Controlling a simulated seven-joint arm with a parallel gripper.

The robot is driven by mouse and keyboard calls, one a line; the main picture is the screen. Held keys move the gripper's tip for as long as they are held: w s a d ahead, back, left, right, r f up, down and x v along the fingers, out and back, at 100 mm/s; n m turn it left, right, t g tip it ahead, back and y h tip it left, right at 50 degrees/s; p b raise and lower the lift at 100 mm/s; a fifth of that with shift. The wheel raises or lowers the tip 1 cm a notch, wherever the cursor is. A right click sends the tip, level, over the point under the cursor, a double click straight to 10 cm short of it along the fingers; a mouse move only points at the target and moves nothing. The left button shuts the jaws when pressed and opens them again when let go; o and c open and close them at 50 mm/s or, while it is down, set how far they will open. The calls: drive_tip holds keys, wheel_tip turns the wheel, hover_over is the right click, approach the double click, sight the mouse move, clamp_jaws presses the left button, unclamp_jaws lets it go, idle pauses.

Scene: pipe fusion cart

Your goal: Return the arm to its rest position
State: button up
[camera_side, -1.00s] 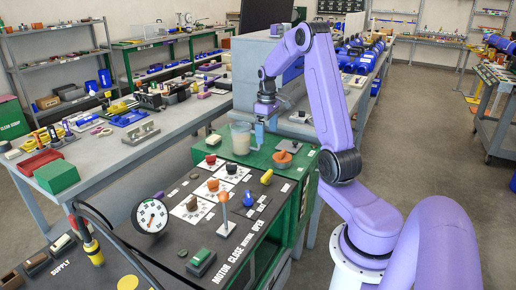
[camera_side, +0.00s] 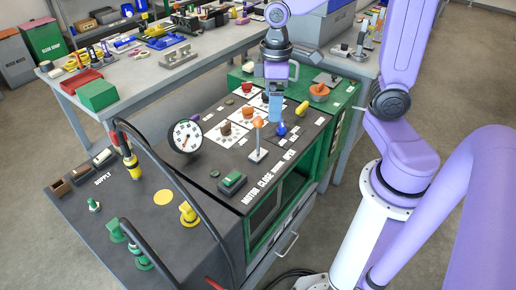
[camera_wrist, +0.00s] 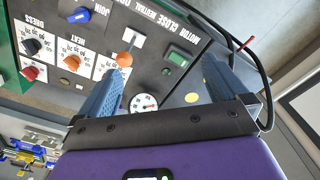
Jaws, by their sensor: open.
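My gripper (camera_side: 274,105) hangs fingers-down over the dark control panel (camera_side: 205,195) in the side view, between the knob area and the blue knob (camera_side: 281,128). In the wrist view my gripper (camera_wrist: 160,85) shows two blue fingers spread wide with nothing between them. The orange-tipped lever (camera_side: 258,122) and the white dial gauge (camera_wrist: 144,103) show on the panel beyond the fingers. Whether the fingertips are clear of the panel parts is hard to tell in the side view.
A green switch (camera_side: 232,181) and yellow handle (camera_side: 302,108) stand on the panel. An orange knob (camera_side: 319,90) sits on the green surface behind. Black hoses arch over the panel's left side. A grey workbench (camera_side: 150,80) holds boxes behind. Floor at right is open.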

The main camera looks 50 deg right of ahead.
drive_tip(key=s+a+n, duration=0.2)
drive_tip(key=s, duration=0.6)
drive_tip(key=s+a+n, duration=0.2)
drive_tip(key=s, duration=0.6)
drive_tip(key=shift+s+a+f+n, duration=0.2)
drive_tip(key=shift+s+a+n, duration=0.05)
drive_tip(key=shift+s+n, duration=0.15)
drive_tip(key=shift+w, duration=0.1)
idle(0.6)
